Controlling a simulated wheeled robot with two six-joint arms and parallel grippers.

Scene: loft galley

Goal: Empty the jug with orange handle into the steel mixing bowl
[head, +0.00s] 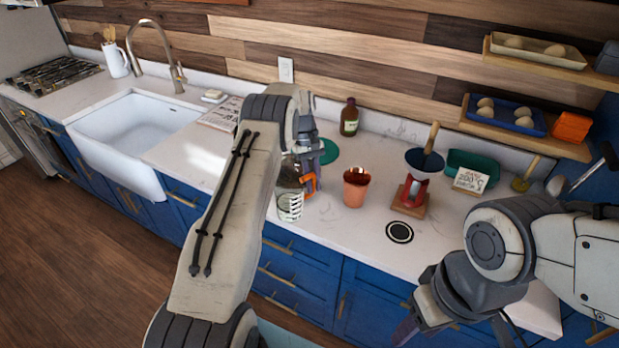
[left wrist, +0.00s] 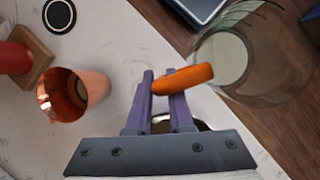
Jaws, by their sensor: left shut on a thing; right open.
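The clear jug (head: 289,204) is partly behind my left arm in the head view, with pale markings or contents low on its body. In the left wrist view its glass body (left wrist: 255,75) is at the upper right, with a pale round area inside. My left gripper (left wrist: 163,80) is shut on its orange handle (left wrist: 190,77). In the head view the handle (head: 310,183) shows beside the jug. I cannot make out the steel mixing bowl for certain; a metallic rim shows behind the fingers in the wrist view. My right gripper (head: 405,328) is open and empty, low at the right before the cabinets.
A copper cup (head: 356,188) stands right of the jug. A brown bottle (head: 349,118) stands at the back. The sink (head: 130,135) is at the left.

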